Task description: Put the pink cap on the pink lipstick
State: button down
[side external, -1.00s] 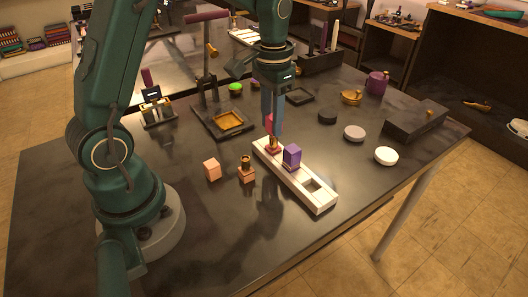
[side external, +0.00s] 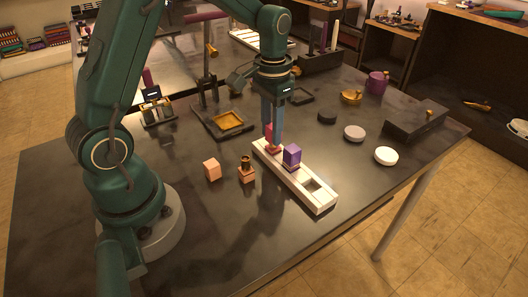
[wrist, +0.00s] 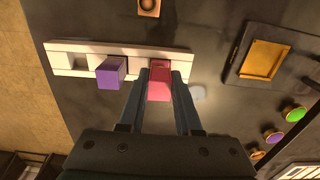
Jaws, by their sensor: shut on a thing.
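My gripper (side external: 272,145) is shut on the pink cap (wrist: 159,88), which sits between the two blue fingers in the wrist view. The cap is upright at the far-left end of the white rack (side external: 318,203). The pink lipstick's base (side external: 273,151) stands in that end slot, directly under the cap. The lipstick's stick is hidden, so the cap appears to be down over it. Whether the cap is fully seated cannot be told, because the fingers cover the join.
A purple capped lipstick (side external: 291,156) stands close by in the rack's middle slot. The near slot is empty. An uncapped orange lipstick (side external: 246,171) and a peach cap (side external: 212,169) stand left of the rack. Round pots (side external: 386,156) lie to the right.

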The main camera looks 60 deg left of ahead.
jog(key=shift+f, duration=0.7)
jog(key=c, duration=0.5)
grip_release()
jog(key=shift+r, duration=2.55)
